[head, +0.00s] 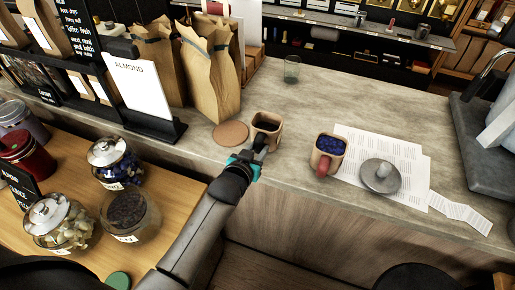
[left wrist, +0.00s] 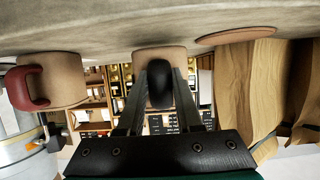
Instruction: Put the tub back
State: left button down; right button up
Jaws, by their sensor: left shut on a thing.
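A small tan tub (head: 274,123) with a dark inside stands at or just above the counter, right beside a round brown mat (head: 230,133); I cannot tell whether it touches the counter. My left gripper (head: 260,143) is shut on its black handle. In the left wrist view, which is upside down, the fingers close around the black handle (left wrist: 160,85) of this tub (left wrist: 158,53). A second tan tub (head: 329,146) with blue contents and a red handle stands to the right; it also shows in the left wrist view (left wrist: 60,80). My right gripper is not in view.
Paper bags (head: 211,80) and an ALMOND sign (head: 140,85) stand at the back left. White papers (head: 400,150) with a grey knobbed lid (head: 381,176) lie to the right. A glass (head: 291,69) stands behind. Glass jars (head: 116,163) are on the lower wooden table.

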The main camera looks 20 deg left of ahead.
pick_arm(q)
jog(key=shift+f+b, duration=0.4)
jog(key=shift+f, duration=0.2)
dwell(0.4)
jog(key=c, duration=0.5)
grip_release()
jog(key=p+v, duration=0.2)
jog(key=v, duration=1.3)
jog(key=shift+s+r, duration=0.1)
jog(key=shift+s, duration=0.05)
